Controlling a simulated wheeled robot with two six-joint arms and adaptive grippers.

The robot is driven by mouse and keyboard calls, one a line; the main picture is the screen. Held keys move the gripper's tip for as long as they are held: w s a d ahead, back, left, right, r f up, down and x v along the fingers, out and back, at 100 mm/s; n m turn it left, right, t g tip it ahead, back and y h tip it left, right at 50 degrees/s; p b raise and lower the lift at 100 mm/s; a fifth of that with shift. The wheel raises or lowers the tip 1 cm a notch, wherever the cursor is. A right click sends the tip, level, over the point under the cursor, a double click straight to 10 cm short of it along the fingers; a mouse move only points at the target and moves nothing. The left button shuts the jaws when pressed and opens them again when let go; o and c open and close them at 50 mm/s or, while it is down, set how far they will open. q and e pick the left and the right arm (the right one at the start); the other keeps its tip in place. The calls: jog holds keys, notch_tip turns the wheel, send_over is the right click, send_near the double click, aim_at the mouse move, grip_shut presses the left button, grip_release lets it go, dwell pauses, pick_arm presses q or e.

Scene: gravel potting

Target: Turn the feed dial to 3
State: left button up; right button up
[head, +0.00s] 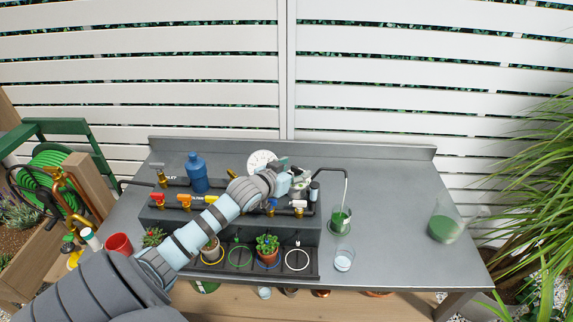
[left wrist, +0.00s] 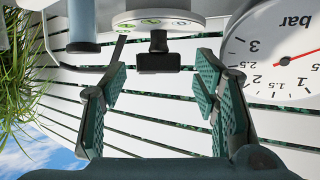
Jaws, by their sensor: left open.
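My left gripper (head: 284,178) reaches over the valve bench in the head view and hides most of the dial from there. In the left wrist view its green-padded fingers (left wrist: 161,68) are spread apart with nothing held. A round pale dial with green marks (left wrist: 160,22) shows at the top of that view, upside down. A small black block (left wrist: 158,54) on the dial lies between and just beyond the fingertips, apart from both pads. I cannot read the dial's setting. My right gripper is not in view.
A white pressure gauge marked bar (left wrist: 285,62) is close beside my fingers; it also shows in the head view (head: 260,158). A blue bottle (head: 197,174), red and yellow valves (head: 184,201), potted plants (head: 267,249) and cups of green liquid (head: 340,221) stand around.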

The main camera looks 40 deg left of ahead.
pick_arm(q)
jog(key=v, duration=1.1)
jog(key=shift+f, duration=0.15)
